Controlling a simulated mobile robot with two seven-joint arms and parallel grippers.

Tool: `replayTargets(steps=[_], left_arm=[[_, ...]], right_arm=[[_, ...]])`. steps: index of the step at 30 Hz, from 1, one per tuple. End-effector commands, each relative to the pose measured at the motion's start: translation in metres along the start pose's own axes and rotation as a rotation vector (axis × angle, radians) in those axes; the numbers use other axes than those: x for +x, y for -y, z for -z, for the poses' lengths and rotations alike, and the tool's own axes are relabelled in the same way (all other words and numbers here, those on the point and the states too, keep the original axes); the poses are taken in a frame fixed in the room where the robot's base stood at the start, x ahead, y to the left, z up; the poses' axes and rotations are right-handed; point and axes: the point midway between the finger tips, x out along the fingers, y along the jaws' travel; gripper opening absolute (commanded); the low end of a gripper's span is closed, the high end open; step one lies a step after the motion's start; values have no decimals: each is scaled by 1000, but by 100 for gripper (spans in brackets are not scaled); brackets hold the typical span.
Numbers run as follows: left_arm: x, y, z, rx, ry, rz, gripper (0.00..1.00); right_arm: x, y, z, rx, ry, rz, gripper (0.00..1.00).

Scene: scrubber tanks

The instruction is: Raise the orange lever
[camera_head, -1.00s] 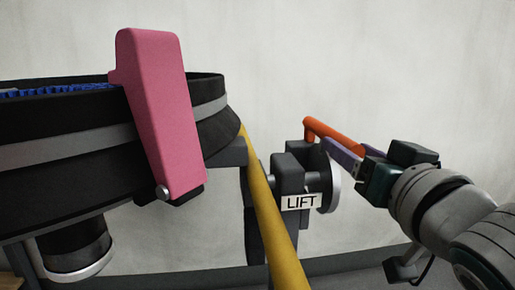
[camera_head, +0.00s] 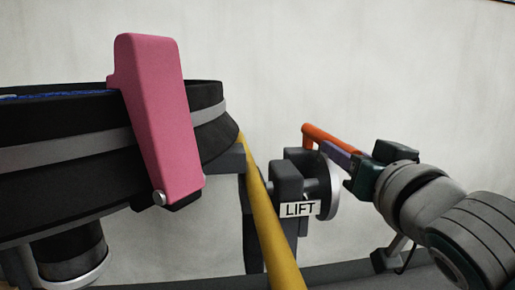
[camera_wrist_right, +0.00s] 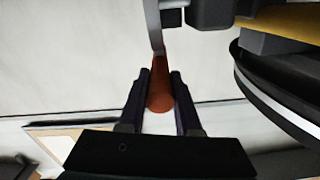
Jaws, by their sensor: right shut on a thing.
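In the right wrist view the orange lever (camera_wrist_right: 158,92) lies between the two dark fingers of my right gripper (camera_wrist_right: 160,85). Its far end runs up to the disc and mount. My left gripper is not in view.
A large black round tank (camera_head: 50,130) with a grey band stands at the left, with a pink handle (camera_head: 160,120) on its side. A yellow bar (camera_head: 268,220) runs in front of the lever mount. The pale wall behind is bare.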

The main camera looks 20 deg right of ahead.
Motion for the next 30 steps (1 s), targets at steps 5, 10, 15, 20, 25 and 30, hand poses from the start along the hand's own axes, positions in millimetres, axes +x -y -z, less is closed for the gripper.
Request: replayTargets(steps=[5, 10, 15, 20, 25, 30], left_arm=[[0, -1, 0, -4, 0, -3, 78], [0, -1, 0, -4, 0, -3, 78], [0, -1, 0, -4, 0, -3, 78], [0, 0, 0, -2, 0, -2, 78], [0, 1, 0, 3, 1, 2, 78], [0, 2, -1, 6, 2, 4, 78]], right_arm=[[0, 0, 0, 1, 0, 1, 0], [0, 0, 0, 1, 0, 1, 0], [0, 0, 0, 1, 0, 1, 0], [0, 0, 0, 1, 0, 1, 0], [0, 0, 0, 1, 0, 1, 0], [0, 0, 0, 1, -1, 1, 0]])
